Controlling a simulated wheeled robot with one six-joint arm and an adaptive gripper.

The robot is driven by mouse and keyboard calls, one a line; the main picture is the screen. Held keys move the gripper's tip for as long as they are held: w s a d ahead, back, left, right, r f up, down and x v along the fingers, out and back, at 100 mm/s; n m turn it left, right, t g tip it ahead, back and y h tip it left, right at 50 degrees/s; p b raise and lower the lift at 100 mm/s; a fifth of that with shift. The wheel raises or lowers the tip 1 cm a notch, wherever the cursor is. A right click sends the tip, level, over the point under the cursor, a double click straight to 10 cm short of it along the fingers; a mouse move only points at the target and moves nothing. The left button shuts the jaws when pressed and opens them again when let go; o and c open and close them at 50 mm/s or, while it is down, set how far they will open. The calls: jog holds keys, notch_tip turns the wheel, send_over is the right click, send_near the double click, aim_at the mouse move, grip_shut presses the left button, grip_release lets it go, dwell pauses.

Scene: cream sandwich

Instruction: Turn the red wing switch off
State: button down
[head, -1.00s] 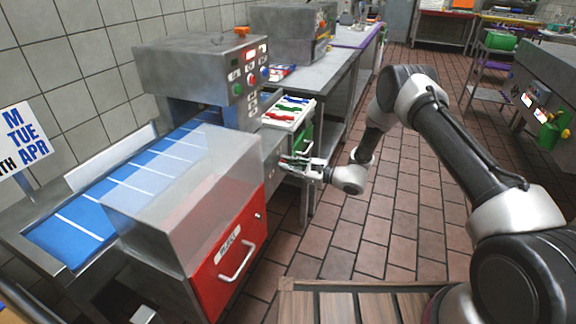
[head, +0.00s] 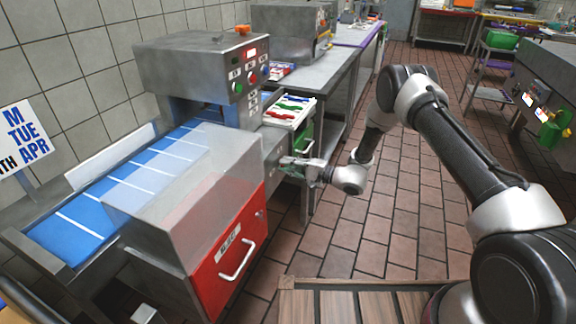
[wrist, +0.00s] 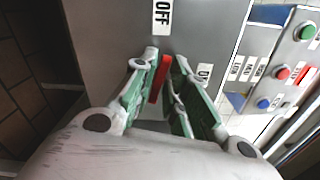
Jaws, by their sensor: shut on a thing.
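The red wing switch (wrist: 160,79) shows in the wrist view as a narrow red bar on a grey metal panel. Its far end points roughly toward the OFF label (wrist: 162,17); the ON label (wrist: 204,75), partly covered by a finger, lies to its right. My gripper (wrist: 161,80) has its green-padded fingers around the bar and is shut on it. In the head view, my gripper (head: 286,162) is at the right side of the conveyor machine (head: 190,70); the switch is hidden there.
A panel with green, red and blue buttons (wrist: 282,73) is right of the switch in the wrist view. A tray of coloured items (head: 290,108) stands just behind my gripper. The red drawer (head: 232,255) is in front. Tiled floor (head: 400,220) to the right is clear.

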jog(key=shift+f+n, duration=0.1)
jog(key=shift+n, duration=1.1)
jog(key=c, duration=1.6)
grip_release()
jog(key=shift+o, duration=0.2)
jog(key=shift+d, duration=0.1)
jog(key=v, duration=1.2)
